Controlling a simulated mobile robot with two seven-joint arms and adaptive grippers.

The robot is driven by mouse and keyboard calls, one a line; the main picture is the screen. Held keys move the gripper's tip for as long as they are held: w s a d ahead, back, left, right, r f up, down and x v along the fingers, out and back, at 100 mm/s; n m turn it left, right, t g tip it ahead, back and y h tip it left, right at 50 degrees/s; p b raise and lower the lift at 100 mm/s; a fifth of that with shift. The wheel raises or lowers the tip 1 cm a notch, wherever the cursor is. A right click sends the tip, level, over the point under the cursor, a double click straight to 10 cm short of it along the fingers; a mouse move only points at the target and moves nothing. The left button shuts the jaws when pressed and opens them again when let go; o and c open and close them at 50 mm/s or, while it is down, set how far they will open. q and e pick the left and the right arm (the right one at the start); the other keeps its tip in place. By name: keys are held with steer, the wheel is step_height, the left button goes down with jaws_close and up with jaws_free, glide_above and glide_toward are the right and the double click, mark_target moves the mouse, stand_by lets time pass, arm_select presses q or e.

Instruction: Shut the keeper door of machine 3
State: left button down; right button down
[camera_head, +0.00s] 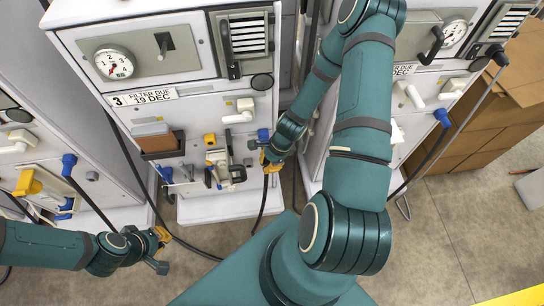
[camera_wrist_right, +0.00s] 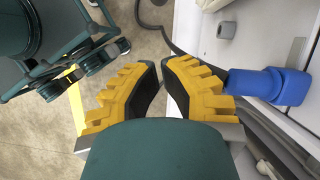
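Machine 3 (camera_head: 190,100), a white cabinet labelled "3", stands at the upper middle of the head view. Low on its front is a small white, grey and yellow mechanism (camera_head: 222,168); I cannot tell for sure which part is the keeper door or how far it stands open. My right gripper (camera_head: 270,162) is just right of this mechanism, below a blue connector (camera_head: 263,134). In the right wrist view its yellow fingers (camera_wrist_right: 160,85) have a narrow gap with nothing held; a blue connector (camera_wrist_right: 270,85) is beside the right finger. My left gripper (camera_head: 164,250) is low, left of the machine's base.
A brown block (camera_head: 153,137) sits on a small holder on machine 3. Dark hoses hang to the floor around the machine. Other machines stand on both sides, and cardboard boxes (camera_head: 480,125) are at the right. The floor (camera_head: 440,230) at lower right is mostly clear.

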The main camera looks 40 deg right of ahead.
steer(key=shift+w+a+f, duration=0.2)
steer(key=shift+w+a, duration=0.05)
steer(key=shift+a, duration=0.45)
steer(key=shift+w+a+f, duration=0.2)
steer(key=shift+w+a, duration=0.1)
steer(key=shift+a, duration=0.4)
steer(key=shift+w+a+f, duration=0.2)
steer(key=shift+w+a, duration=0.05)
steer(key=shift+a, duration=0.45)
steer(key=shift+a, duration=0.1)
